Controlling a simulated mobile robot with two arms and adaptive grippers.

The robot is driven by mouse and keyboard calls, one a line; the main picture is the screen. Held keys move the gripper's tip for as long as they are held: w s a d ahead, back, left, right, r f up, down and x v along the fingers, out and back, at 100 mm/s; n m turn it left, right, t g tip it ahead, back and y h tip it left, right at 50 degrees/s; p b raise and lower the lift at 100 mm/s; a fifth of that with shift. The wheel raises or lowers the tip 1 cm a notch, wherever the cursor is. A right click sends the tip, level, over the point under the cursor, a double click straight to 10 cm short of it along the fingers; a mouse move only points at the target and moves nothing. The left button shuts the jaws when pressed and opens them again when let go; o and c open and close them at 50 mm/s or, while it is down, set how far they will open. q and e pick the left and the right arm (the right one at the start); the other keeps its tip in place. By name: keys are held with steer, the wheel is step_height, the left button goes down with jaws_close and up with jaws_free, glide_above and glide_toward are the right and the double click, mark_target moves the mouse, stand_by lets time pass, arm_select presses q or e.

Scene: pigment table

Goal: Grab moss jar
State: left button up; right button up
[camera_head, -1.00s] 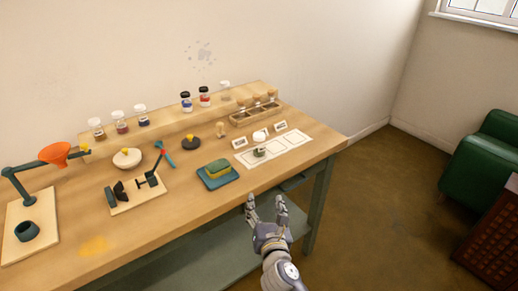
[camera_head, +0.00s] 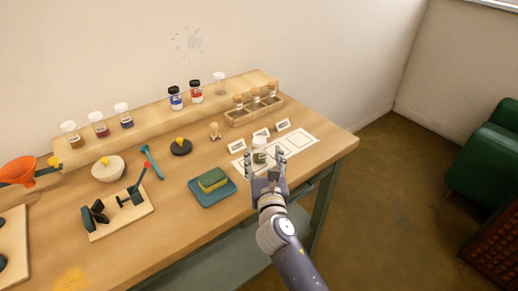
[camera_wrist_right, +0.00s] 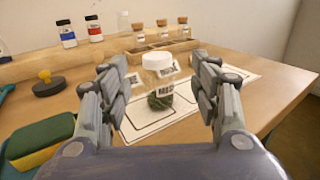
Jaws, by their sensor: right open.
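In the head view the jar (camera_head: 259,150) is at the mat's left part. My right gripper (camera_head: 264,157) is open just in front of the jar. In the right wrist view the jar shows between and beyond the two open fingers (camera_wrist_right: 160,95), with gaps on both sides. My left gripper is not in view.
Small cards (camera_head: 237,146) stand behind the jar. A wooden rack with corked jars (camera_head: 252,113) is further back. A blue tray with a green and yellow sponge (camera_head: 205,199) lies to the left. The mat's right squares (camera_head: 301,141) are empty.

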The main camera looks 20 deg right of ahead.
mark_target(260, 145)
steer(key=shift+x, duration=0.95)
steer(key=shift+w, duration=0.35)
steer(key=x, duration=0.4)
steer(key=shift+w+a, duration=0.15)
steer(key=shift+w, duration=0.5)
steer(key=shift+c, duration=0.2)
steer(key=c, duration=1.1)
jaws_close()
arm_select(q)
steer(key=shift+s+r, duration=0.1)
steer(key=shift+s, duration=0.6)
arm_select(e)
steer(key=shift+r, duration=0.15)
